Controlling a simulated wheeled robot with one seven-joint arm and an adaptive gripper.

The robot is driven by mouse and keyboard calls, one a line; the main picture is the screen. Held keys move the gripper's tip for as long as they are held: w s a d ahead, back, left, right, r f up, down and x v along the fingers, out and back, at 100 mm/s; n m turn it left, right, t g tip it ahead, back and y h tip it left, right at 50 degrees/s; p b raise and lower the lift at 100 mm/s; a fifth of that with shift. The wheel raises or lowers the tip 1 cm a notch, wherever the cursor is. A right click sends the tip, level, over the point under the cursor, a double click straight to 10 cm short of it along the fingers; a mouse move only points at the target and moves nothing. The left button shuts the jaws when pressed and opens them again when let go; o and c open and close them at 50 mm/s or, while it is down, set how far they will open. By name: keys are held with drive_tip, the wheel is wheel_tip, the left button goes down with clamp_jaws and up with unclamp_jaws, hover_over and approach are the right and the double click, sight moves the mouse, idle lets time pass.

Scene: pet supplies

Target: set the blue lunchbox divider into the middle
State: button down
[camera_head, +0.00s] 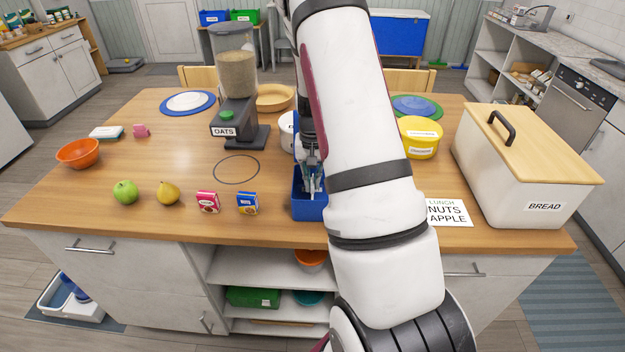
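The blue lunchbox (310,212) sits near the front edge of the table, left of my arm, which hides its right part. A strip of blue rises behind it beside my arm; I cannot tell whether it is a raised lid. My gripper (312,190) points down into or just over the lunchbox. Its fingers are small and partly covered by the arm, so I cannot tell whether they are open or shut. I cannot make out the divider apart from the blue box, nor whether the fingers hold it.
Left of the lunchbox are two small boxes, pink (208,202) and blue (247,203), a pear (168,192) and a green apple (125,192). The oats dispenser (236,90) stands behind. Right are a lunch card (449,212), yellow tub (420,138) and bread box (520,175).

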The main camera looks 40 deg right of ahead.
drive_tip(key=s+d, duration=0.3)
drive_tip(key=shift+s+d+p, duration=0.25)
drive_tip(key=shift+s+p, duration=0.1)
drive_tip(key=shift+p, duration=0.05)
drive_tip(key=c, duration=1.7)
unclamp_jaws()
wheel_tip(320, 180, up, 12)
drive_tip(key=shift+r, duration=0.1)
